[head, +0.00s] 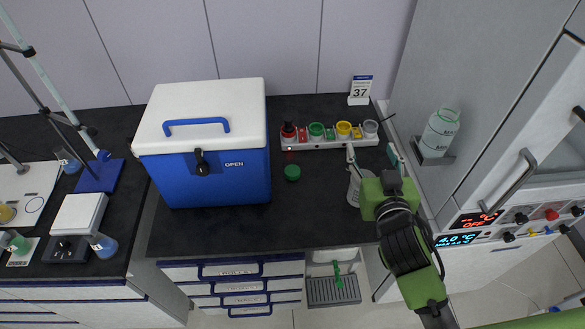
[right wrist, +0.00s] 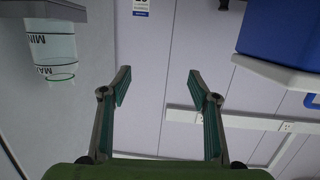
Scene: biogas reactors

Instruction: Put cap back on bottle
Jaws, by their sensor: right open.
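A green cap (head: 292,172) lies on the dark counter, just right of the blue cooler box. A pale translucent container (head: 353,190), apparently the bottle, stands on the counter to the right of the cap; it is partly hidden by my right gripper and arm. My right gripper (head: 371,153) is open, its fingers pointing toward the back wall above the container. In the right wrist view the open fingers (right wrist: 158,72) have nothing between them. My left gripper is not in view.
The blue cooler box (head: 221,177) with a white lid stands left of the cap. Behind is a white rack (head: 330,141) with several coloured caps, and a number 37 sign (head: 359,91). A graduated vessel (head: 440,130) sits in a wall holder at right. The counter front is clear.

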